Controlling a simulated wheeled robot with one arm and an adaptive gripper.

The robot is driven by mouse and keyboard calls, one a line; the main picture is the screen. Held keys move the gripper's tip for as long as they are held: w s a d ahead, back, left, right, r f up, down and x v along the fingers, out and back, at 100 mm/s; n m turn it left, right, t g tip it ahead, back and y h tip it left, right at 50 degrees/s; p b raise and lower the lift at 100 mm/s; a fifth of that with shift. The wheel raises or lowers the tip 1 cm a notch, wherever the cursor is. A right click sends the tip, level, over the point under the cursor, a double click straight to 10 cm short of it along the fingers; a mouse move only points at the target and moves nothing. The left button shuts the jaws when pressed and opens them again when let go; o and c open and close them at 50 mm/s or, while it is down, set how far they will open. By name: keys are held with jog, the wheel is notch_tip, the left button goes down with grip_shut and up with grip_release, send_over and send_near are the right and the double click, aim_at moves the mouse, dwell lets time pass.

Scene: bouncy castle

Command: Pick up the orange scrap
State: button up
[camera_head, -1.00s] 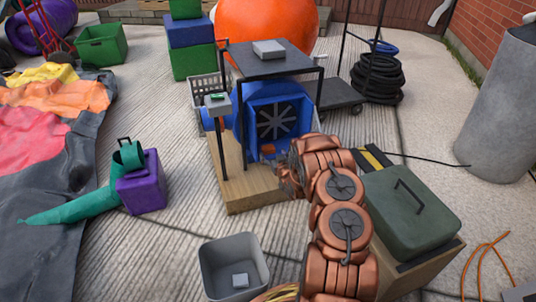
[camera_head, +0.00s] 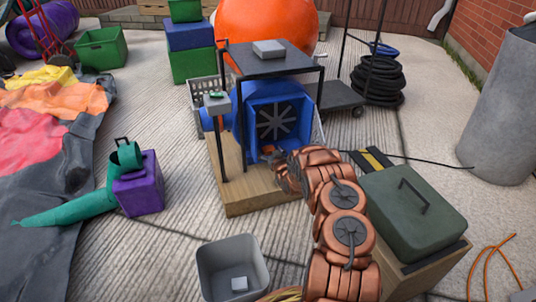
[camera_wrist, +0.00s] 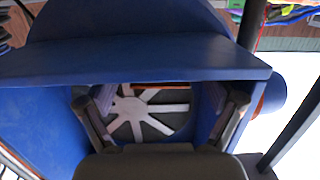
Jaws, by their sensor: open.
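The orange scrap (camera_head: 268,150) shows as a small orange patch low in the mouth of the blue blower (camera_head: 248,128), in front of its fan grille. In the wrist view an orange strip (camera_wrist: 160,86) lies along the edge of the blower opening, partly hidden by the blue panel edge. My gripper (camera_head: 274,158) is at the blower mouth, right beside the scrap. In the wrist view my gripper (camera_wrist: 161,108) has its two fingers spread wide, with the grey spoked grille (camera_wrist: 140,112) between and beyond them. Nothing is held. Whether a finger touches the scrap cannot be told.
The blower stands on a wooden base (camera_head: 238,190) under a dark table (camera_head: 268,60) with thin legs close to my gripper. A green case (camera_head: 410,210) on a wooden box is at right. A grey bin (camera_head: 232,268) stands in front.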

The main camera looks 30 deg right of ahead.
jog(key=shift+w+d+f, duration=0.1)
jog(key=shift+w+f, duration=0.1)
jog(key=shift+w, duration=0.2)
jog(key=shift+w+d+r, duration=0.1)
jog(key=shift+w, duration=0.3)
jog(key=c, duration=0.9)
